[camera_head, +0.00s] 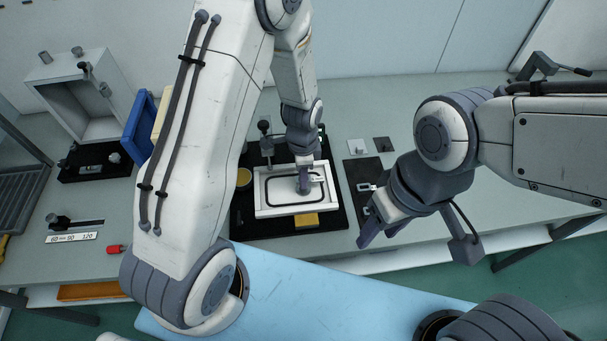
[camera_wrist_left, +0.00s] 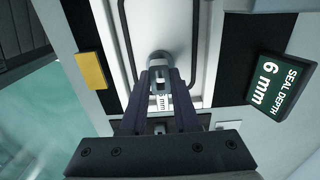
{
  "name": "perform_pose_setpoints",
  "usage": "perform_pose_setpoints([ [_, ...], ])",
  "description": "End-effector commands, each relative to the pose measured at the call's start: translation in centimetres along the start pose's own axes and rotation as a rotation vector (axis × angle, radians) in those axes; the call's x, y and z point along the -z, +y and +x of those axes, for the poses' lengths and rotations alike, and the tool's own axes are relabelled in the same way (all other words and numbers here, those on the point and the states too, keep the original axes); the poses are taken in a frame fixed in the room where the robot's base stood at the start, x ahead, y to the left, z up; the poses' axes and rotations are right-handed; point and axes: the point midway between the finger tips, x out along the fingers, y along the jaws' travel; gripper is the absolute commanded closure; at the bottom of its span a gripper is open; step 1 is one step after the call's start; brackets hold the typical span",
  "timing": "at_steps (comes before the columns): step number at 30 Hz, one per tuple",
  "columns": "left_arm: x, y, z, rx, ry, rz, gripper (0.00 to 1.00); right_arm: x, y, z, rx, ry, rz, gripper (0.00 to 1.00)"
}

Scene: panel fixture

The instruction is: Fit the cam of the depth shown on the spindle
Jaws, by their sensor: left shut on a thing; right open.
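A white panel (camera_head: 265,208) with a black seal loop lies on a black base in the middle of the bench. My left gripper (camera_head: 304,188) is low over the panel and shut on a cam with a white label (camera_head: 318,179). The left wrist view shows my left gripper (camera_wrist_left: 160,88) around this cam (camera_wrist_left: 163,101); its label ends in "mm", the digit looks like 3 but is small. A round grey end, perhaps the spindle (camera_wrist_left: 160,57), shows at the fingertips; I cannot tell if the cam sits on it. A dark green sign (camera_wrist_left: 281,86) reads "SEAL DEPTH 6 mm". My right gripper (camera_head: 379,232) is open and empty.
A black mat (camera_head: 361,170) with labelled pieces (camera_head: 366,187) lies right of the panel, partly behind my right gripper. A yellow block (camera_head: 306,221) is at the panel's front edge. An open white box (camera_head: 85,95) and a blue bin (camera_head: 138,127) stand at left.

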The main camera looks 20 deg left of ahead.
Motion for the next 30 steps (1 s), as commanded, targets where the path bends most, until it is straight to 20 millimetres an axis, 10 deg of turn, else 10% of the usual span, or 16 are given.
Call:
perform_pose_setpoints([
  [29, 0.0, 0.0, 2.5, 0.001, 0.000, 0.000, 1.00, -0.1, 0.1, 1.8, 0.000, 0.000, 0.000, 0.50],
  [30, 0.0, 0.0, 2.5, 0.001, 0.000, 0.000, 0.67, -0.1, 0.1, 1.8, 0.000, 0.000, 0.000, 0.50],
])
